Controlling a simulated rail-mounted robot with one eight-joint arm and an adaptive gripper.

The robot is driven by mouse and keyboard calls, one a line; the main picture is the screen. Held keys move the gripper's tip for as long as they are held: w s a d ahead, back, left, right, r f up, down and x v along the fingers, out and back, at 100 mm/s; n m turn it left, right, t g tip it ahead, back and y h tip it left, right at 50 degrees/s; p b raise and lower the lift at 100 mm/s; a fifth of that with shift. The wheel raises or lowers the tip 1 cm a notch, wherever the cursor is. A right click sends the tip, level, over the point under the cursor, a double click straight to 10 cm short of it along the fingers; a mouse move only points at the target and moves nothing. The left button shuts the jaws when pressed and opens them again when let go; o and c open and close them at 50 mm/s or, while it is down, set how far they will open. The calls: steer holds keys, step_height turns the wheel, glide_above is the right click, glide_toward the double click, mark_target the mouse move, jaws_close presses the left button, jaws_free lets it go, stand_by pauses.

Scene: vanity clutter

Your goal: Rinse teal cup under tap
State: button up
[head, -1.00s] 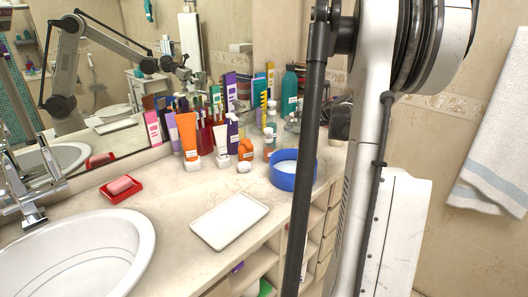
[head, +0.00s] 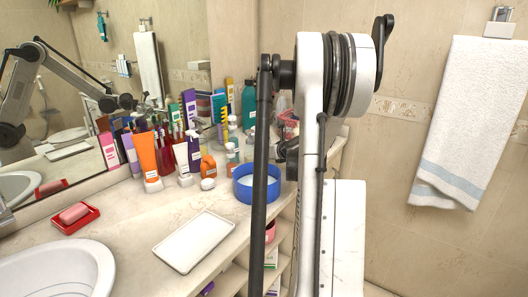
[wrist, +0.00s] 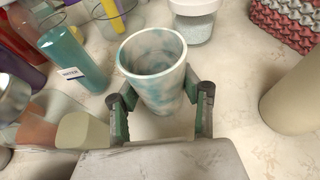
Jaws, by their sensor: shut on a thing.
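A teal-and-white marbled cup (wrist: 155,72) is upright in the wrist view, with its open rim toward the camera. My gripper (wrist: 160,95) has its green-padded fingers on both sides of the cup and is shut on it. I cannot tell whether the cup's base touches the counter. In the head view my arm hides the cup and most of my gripper. The white sink basin (head: 55,272) is at the lower left, and only a sliver of the metal tap (head: 4,216) shows at the left edge.
A teal bottle (wrist: 72,55) and a glass jar (wrist: 194,22) stand close to the cup. A blue bowl (head: 257,190), white tray (head: 194,241) and red soap dish (head: 76,219) lie on the counter (head: 130,225). Tubes and bottles crowd the back; the counter front is clearer.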

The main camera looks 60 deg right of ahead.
steer(key=shift+f, duration=0.2)
steer(key=o, duration=1.3)
steer(key=shift+r, duration=0.1)
steer(key=shift+r, duration=0.1)
steer(key=shift+s+a+r, duration=0.1)
steer(key=shift+s+r, duration=0.05)
steer(key=shift+s, duration=0.05)
steer(key=v, duration=1.1)
steer(key=shift+s+a+r+p, duration=0.1)
steer(key=shift+s+p, duration=0.15)
steer(key=shift+p, duration=0.15)
steer(key=shift+c, duration=0.5)
